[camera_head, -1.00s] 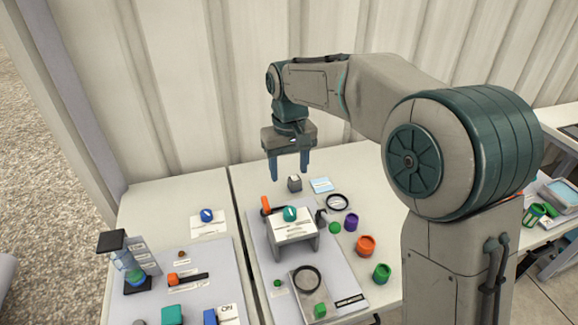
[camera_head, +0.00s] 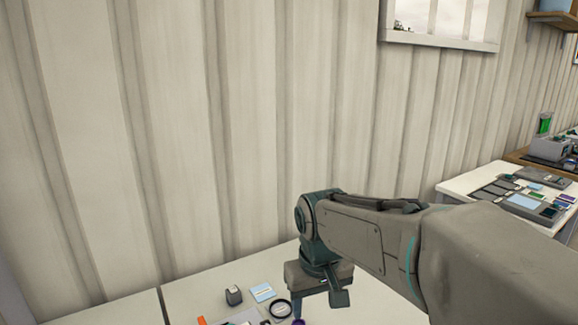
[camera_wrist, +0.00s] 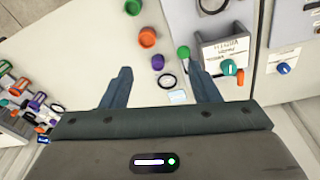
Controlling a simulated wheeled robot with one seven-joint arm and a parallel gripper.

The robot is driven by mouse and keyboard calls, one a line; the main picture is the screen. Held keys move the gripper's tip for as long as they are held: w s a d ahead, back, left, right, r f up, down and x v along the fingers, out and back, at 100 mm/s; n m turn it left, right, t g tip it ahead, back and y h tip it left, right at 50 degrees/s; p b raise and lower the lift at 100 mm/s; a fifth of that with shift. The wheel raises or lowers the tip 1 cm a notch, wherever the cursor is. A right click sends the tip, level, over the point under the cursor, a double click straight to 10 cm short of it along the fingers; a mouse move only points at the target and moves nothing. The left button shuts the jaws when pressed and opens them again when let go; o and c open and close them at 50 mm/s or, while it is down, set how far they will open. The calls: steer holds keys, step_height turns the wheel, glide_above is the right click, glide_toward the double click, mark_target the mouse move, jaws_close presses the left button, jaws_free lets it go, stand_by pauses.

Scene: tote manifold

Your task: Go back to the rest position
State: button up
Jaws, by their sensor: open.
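My gripper (camera_wrist: 165,88) is open and empty in the wrist view, its two blue fingers spread above the table (camera_wrist: 103,52). In the head view my gripper (camera_head: 325,296) hangs over the table near its back part, with the finger ends low in the picture. A black ring (camera_wrist: 167,81) and a light blue card (camera_wrist: 177,97) lie below, between the fingers in the wrist view. Nothing is held.
A purple cup (camera_wrist: 158,62), orange cup (camera_wrist: 147,37) and green cup (camera_wrist: 133,7) stand apart. The corrugated wall (camera_head: 200,130) rises behind the table.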

steer(key=s+d+f+m+t, duration=0.1)
steer(key=s+d+f+m, duration=0.2)
steer(key=s+d, duration=0.7)
steer(key=shift+s+f, duration=0.55)
steer(key=shift+s, duration=0.35)
